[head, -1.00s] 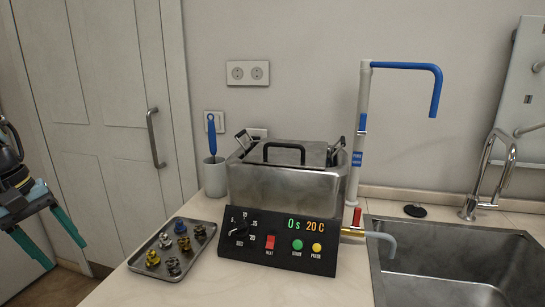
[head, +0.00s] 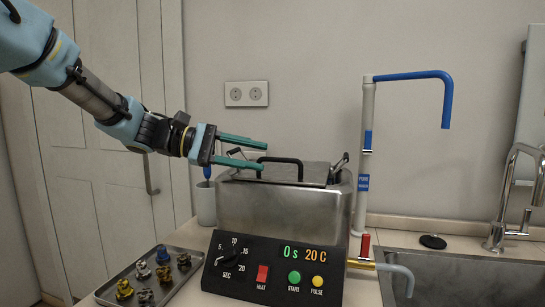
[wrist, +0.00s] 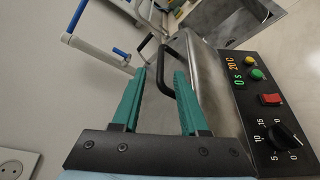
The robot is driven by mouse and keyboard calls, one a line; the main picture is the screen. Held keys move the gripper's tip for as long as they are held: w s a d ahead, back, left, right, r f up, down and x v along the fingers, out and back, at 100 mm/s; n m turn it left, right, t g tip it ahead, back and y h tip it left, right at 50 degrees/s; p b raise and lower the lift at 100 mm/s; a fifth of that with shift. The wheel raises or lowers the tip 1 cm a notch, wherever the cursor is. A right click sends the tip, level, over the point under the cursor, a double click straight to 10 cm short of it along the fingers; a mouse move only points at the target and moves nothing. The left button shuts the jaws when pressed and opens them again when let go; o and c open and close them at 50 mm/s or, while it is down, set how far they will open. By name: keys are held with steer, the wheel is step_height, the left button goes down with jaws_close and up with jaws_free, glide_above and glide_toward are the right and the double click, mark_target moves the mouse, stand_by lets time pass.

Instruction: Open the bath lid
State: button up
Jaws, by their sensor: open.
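The bath (head: 284,212) is a steel tank on the counter with a black control panel in front. Its flat metal lid (head: 318,172) lies shut on top, with a black arched handle (head: 280,160) on it. My gripper (head: 266,156) is open, its teal fingers pointing right toward the handle from the left, just above the lid. In the wrist view, the black handle (wrist: 174,68) shows past the fingertips (wrist: 160,72), roughly between and beyond them. I cannot tell whether a finger touches it. Nothing is held.
A tray (head: 185,275) of small metal parts sits left of the bath. A cup (head: 204,204) with a blue-handled tool stands behind. A white and blue water pipe (head: 366,160) and the sink (head: 460,268) are at right.

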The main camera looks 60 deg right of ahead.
mark_target(267, 158)
steer(key=shift+p+x, duration=0.4)
steer(key=shift+x, duration=1.9)
jaws_close()
